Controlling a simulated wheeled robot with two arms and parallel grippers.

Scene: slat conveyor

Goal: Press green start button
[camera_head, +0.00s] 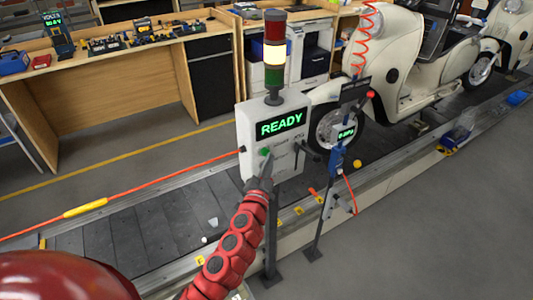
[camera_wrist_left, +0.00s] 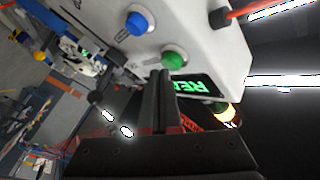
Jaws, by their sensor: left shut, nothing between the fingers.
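The green start button (camera_head: 265,151) is on the front of a pale grey control box (camera_head: 247,165), under a screen reading READY. In the left wrist view the green button (camera_wrist_left: 174,60) stands out from the panel, just beyond my fingertips. My left gripper (camera_head: 266,162) is shut and empty, pointing up at the panel just below the button. In the left wrist view its shut fingers (camera_wrist_left: 163,75) end close to the button; I cannot tell whether they touch it. My right gripper is in no view.
A blue button (camera_wrist_left: 137,22) sits beside the green one. A signal tower (camera_head: 274,52) with its middle section lit tops the box. An orange cord (camera_head: 160,178) joins the box's left side. Cream scooters (camera_head: 400,55) stand behind.

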